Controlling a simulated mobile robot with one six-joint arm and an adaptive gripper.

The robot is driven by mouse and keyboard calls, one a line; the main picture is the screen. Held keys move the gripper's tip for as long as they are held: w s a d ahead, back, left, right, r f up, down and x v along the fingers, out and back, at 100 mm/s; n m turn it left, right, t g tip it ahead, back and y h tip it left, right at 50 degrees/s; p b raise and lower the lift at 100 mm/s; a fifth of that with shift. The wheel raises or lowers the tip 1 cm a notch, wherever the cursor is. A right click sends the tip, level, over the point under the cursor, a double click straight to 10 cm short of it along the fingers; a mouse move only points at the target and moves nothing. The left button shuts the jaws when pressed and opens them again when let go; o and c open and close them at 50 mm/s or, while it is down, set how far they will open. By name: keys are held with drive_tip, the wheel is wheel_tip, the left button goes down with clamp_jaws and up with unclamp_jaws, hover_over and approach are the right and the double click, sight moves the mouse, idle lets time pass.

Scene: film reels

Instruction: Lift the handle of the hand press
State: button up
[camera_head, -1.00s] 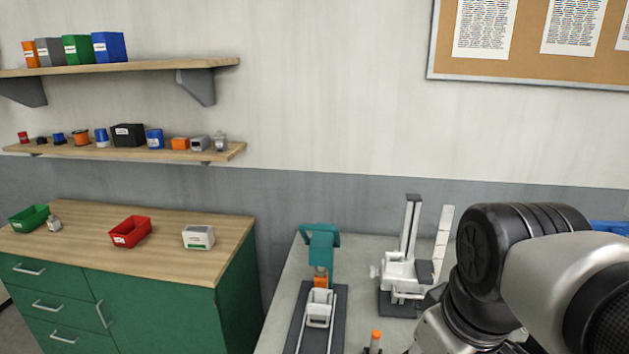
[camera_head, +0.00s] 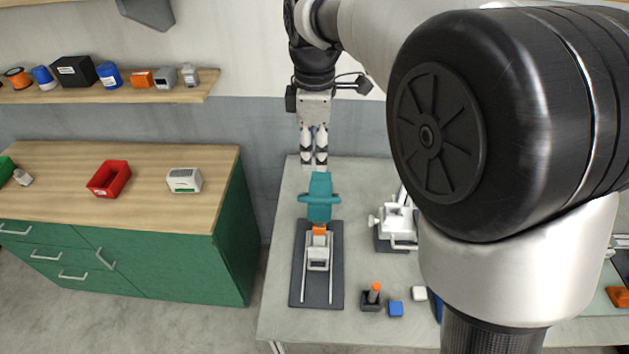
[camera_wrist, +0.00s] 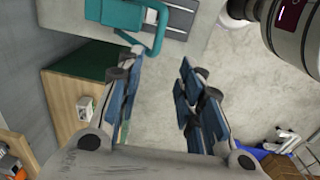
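The teal hand press (camera_head: 319,207) stands on a dark base plate on the grey table. Its teal handle bar (camera_head: 304,198) runs across its upper body. In the wrist view the press (camera_wrist: 120,14) is at the top, with the looped handle (camera_wrist: 160,38) close to the left fingertip. My gripper (camera_head: 314,166) points down just above and behind the press in the head view. In the wrist view a clear gap shows between its fingers (camera_wrist: 160,62), with nothing between them. I cannot tell whether a finger touches the handle.
A white device (camera_head: 397,222) stands right of the press, partly hidden by my arm. An orange-topped stand (camera_head: 371,300) and a blue block (camera_head: 396,309) lie at the table's front. A wooden-topped green cabinet (camera_head: 190,262) stands left, holding a red bin (camera_head: 108,178).

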sight(315, 197)
drive_tip(key=f, duration=0.9)
drive_tip(key=w+f+b, duration=0.1)
drive_tip(key=f, duration=0.4)
drive_tip(key=shift+f, duration=0.1)
drive_tip(key=shift+c, duration=0.6)
clamp_jaws()
